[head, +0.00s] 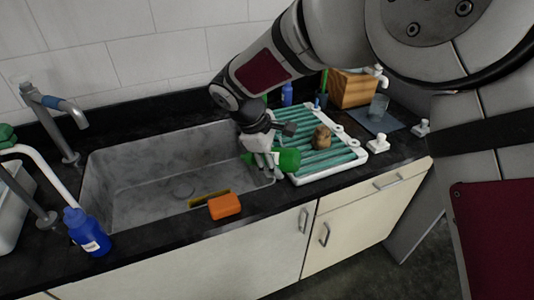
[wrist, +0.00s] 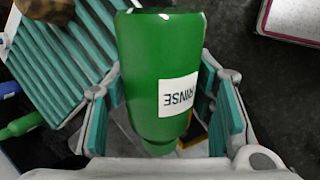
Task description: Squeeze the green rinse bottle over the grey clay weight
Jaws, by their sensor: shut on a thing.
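The green rinse bottle (head: 288,160) is in my gripper (head: 265,158), held on its side at the sink's right end by the ribbed rack. In the wrist view the bottle (wrist: 155,60) fills the middle, its white RINSE label upside down. The teal-padded fingers of my gripper (wrist: 162,112) are on both sides of it. A brown lump (head: 321,136) sits on the rack, right of the bottle; it also shows in the wrist view (wrist: 38,40). I cannot pick out a grey clay weight for certain.
The grey sink (head: 140,185) is left of my gripper, with a yellow strip (head: 208,198) inside. An orange block (head: 225,206) lies on its front edge. A blue bottle (head: 88,232) stands at front left.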

